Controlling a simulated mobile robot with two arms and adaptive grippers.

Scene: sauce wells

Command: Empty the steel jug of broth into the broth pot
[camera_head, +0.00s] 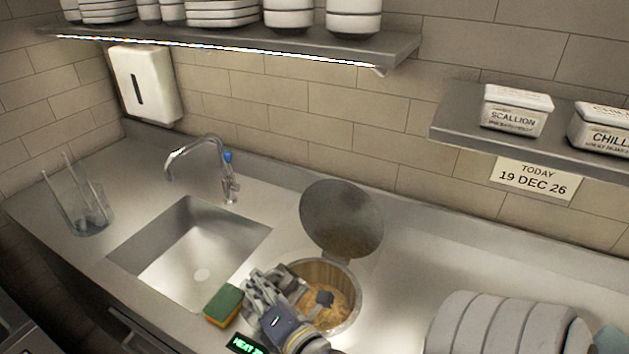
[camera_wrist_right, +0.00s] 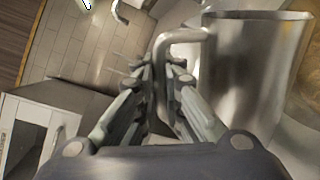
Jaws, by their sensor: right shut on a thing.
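The steel jug (camera_wrist_right: 245,75) stands out in the right wrist view, with its bent handle (camera_wrist_right: 182,38) between my right fingers. My right gripper (camera_wrist_right: 160,82) is shut on that handle. In the head view my right gripper (camera_head: 276,288) is over the left side of a round pot (camera_head: 352,312) set into the counter, which looks like the broth pot. Tan contents show inside it. Its round steel lid (camera_head: 342,215) stands open behind it. I cannot make out the jug in the head view, nor its tilt or contents. My left gripper is not in view.
A sink (camera_head: 178,262) with a tap (camera_head: 228,180) lies to the left. A green and yellow sponge (camera_head: 223,304) sits beside my right gripper. A glass holder (camera_head: 84,212) stands far left. White dishes (camera_head: 500,325) stand at the right. Shelves (camera_head: 400,46) hang above.

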